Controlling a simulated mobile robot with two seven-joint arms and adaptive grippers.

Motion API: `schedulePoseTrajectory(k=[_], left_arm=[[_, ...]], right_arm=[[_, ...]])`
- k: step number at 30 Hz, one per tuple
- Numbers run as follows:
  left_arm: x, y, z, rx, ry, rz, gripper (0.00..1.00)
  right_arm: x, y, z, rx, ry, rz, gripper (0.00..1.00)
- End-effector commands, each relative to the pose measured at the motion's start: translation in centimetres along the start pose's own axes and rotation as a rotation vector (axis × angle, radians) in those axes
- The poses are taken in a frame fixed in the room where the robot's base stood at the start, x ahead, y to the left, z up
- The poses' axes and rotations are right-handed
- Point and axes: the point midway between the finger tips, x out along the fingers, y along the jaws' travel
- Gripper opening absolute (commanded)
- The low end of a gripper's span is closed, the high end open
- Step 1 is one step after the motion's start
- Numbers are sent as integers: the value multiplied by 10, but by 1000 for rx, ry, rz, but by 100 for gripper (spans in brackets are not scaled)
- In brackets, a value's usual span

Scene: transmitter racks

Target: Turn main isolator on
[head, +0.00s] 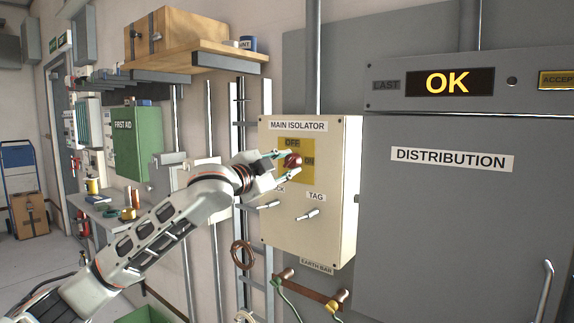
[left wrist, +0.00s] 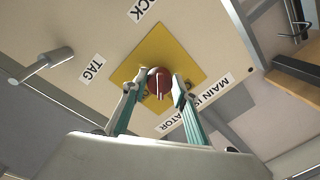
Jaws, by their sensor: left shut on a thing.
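The main isolator is a cream box (head: 308,230) on the wall, labelled MAIN ISOLATOR. Its yellow plate (head: 294,179) is marked OFF at the top and ON at the right. A round dark red knob (head: 293,160) sits on the plate and also shows in the left wrist view (left wrist: 158,78). My left gripper (head: 289,163) is shut on the knob, one finger on each side. A pale mark shows on the knob in the left wrist view, but I cannot tell which label it points to. My right gripper is not in view.
Two metal pegs stick out below the plate, one under the TAG label (head: 316,196). A grey DISTRIBUTION cabinet (head: 460,220) stands to the right. A wooden shelf (head: 190,60) with a box is at upper left. An earth bar (head: 312,290) is below.

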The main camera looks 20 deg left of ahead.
Motion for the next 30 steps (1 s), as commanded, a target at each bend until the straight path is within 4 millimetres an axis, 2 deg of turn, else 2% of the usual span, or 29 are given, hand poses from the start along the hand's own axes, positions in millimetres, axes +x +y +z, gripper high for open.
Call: schedulePoseTrajectory(k=[18,30], left_arm=[[0,-3,1,563,34,-8,6],[0,-3,0,777,49,-10,6]], right_arm=[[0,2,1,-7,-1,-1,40],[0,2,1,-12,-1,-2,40]])
